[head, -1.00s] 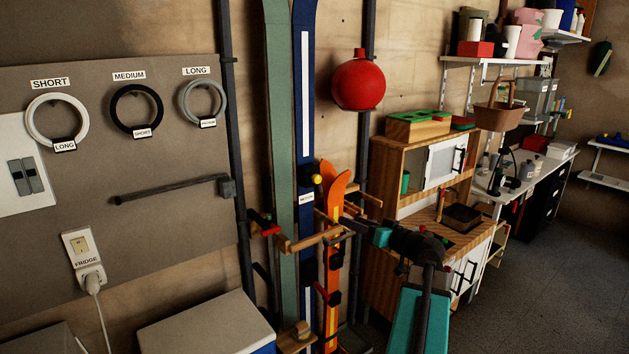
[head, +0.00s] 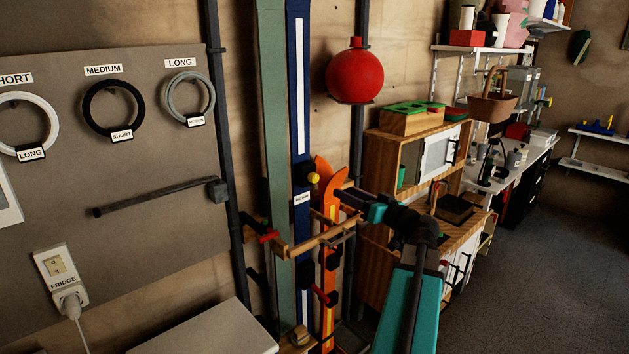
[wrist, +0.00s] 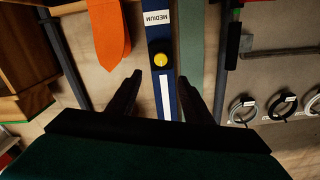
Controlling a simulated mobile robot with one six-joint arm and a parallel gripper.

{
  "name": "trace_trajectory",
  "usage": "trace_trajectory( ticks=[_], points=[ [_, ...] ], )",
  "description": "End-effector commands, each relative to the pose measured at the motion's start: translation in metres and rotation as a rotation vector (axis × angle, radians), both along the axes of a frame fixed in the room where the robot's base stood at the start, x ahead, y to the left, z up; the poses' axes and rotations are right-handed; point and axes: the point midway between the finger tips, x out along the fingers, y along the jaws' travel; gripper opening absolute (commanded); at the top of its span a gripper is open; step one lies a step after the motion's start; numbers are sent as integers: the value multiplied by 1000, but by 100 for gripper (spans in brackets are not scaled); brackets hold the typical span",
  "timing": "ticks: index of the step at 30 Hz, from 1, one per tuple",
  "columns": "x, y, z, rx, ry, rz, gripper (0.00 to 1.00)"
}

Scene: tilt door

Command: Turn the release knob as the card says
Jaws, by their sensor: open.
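The yellow knob (head: 313,179) sits on the front of the dark blue ski (head: 301,90), which stands upright against the wall. The wrist view also shows the yellow knob (wrist: 159,60). My gripper (head: 345,195) is just right of the knob in the head view. In the wrist view my gripper (wrist: 160,78) is open and empty. The knob lies in line with the gap, past the fingertips and apart from them.
A green ski (head: 273,110) and an orange ski (head: 328,215) flank the blue one. A wooden rack bar (head: 315,242) crosses below the knob. A grey board (head: 130,150) on the left holds labelled rings. A wooden play kitchen (head: 400,190) stands right. The floor at right is clear.

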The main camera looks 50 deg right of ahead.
Motion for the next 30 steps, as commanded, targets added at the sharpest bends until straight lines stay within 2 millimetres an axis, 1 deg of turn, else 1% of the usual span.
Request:
trace_trajectory(
  ticks=[8,14,17,30],
  points=[
    [5,2,0,0,1,4,46],
    [19,1,1,1,1,5,46],
    [31,0,1,1,0,7,46],
    [94,-4,2,1,1,9,46]
  ],
)
